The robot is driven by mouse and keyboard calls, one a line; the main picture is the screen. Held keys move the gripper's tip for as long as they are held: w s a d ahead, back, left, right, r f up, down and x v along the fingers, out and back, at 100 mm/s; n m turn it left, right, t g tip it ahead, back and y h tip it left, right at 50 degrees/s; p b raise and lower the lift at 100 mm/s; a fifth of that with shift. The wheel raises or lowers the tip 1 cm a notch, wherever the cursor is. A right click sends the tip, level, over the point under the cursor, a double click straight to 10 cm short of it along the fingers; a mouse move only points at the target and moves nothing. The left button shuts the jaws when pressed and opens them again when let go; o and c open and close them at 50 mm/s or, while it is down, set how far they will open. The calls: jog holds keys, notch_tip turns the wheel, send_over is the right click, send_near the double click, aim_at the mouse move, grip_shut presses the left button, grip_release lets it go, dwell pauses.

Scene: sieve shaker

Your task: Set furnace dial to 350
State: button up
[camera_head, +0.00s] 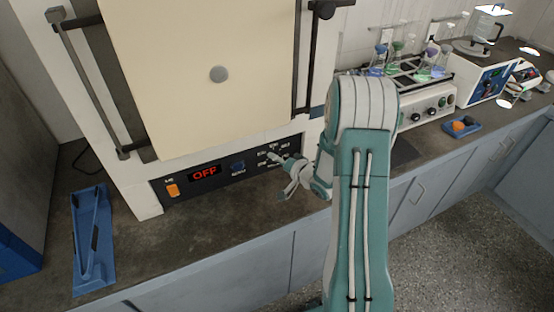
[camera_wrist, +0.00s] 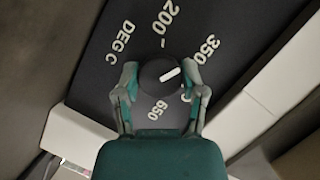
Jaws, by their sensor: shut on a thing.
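The furnace dial (camera_wrist: 155,77) is a dark round knob with a white pointer line in the wrist view. The line points up and right, toward the 350 label (camera_wrist: 208,48). The 200 label (camera_wrist: 168,20) is above the dial and the 650 label (camera_wrist: 160,109) below it. My gripper (camera_wrist: 160,69) is shut on the dial, one finger on each side. In the head view my gripper (camera_head: 285,177) is at the right part of the furnace's dark control panel (camera_head: 222,183); the dial is not clearly seen there. The furnace display (camera_head: 205,173) reads OFF in red.
An orange switch (camera_head: 172,190) is at the panel's left. The cream furnace door (camera_head: 210,110) rises above. A blue stand (camera_head: 92,240) lies on the counter at left. A shaker with flasks (camera_head: 425,105) and a small blue tray (camera_head: 462,129) are at right.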

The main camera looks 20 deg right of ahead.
jog(key=shift+d+m, duration=0.1)
jog(key=shift+m, duration=0.3)
jog(key=shift+y, duration=0.3)
jog(key=o, duration=1.1)
jog(key=shift+w+f, duration=0.1)
jog(key=shift+o, duration=0.2)
jog(key=v, duration=1.2)
jog(key=shift+f, duration=0.15)
